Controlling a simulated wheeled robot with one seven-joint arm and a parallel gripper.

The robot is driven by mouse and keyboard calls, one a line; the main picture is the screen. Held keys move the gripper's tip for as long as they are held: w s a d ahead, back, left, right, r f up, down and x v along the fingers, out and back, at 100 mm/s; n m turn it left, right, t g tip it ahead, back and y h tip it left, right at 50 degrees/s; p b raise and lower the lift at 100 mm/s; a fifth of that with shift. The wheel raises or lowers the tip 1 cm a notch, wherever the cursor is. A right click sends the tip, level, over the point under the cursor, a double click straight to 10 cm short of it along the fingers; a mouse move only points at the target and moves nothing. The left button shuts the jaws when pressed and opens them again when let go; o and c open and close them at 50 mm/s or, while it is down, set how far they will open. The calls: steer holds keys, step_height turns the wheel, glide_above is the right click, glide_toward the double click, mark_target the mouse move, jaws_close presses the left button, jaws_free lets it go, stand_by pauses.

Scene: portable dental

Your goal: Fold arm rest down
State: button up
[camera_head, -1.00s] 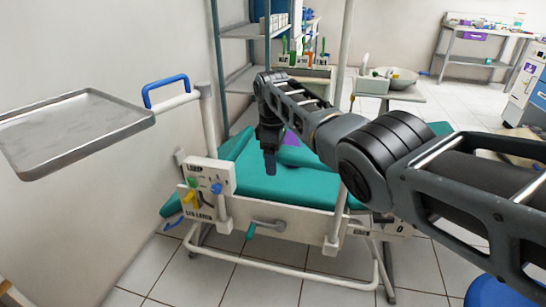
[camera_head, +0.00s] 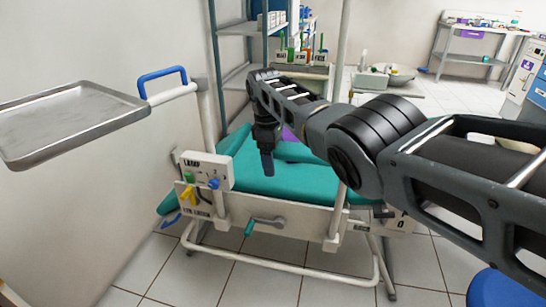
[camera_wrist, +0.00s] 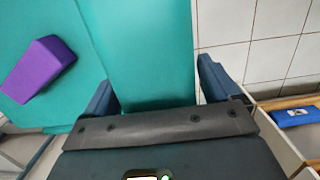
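A teal dental chair (camera_head: 285,181) stands ahead, beyond a white frame. My gripper (camera_head: 267,163) points down over its near left part. In the wrist view, the two dark blue fingers of my gripper (camera_wrist: 155,75) are spread wide, with nothing gripped between them. A teal padded strip (camera_wrist: 143,45), seemingly the arm rest, runs between and below the fingers beside a wider teal pad (camera_wrist: 40,15). I cannot tell whether the fingers touch it. The arm rest cannot be clearly made out in the head view, partly behind my arm.
A metal tray (camera_head: 70,128) on a white post with a blue handle (camera_head: 162,83) stands left. A control box marked LAMP (camera_head: 206,170) and a crank (camera_head: 264,222) sit on the near frame. A purple wedge (camera_wrist: 38,68) lies on the pad.

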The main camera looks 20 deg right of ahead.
steer(key=shift+w+a+r+p, duration=0.15)
steer(key=shift+r+p, duration=0.35)
steer(key=shift+r, duration=1.45)
steer(key=shift+w+a+r+p, duration=0.15)
steer(key=shift+r+p, duration=0.3)
steer(key=shift+r, duration=1.5)
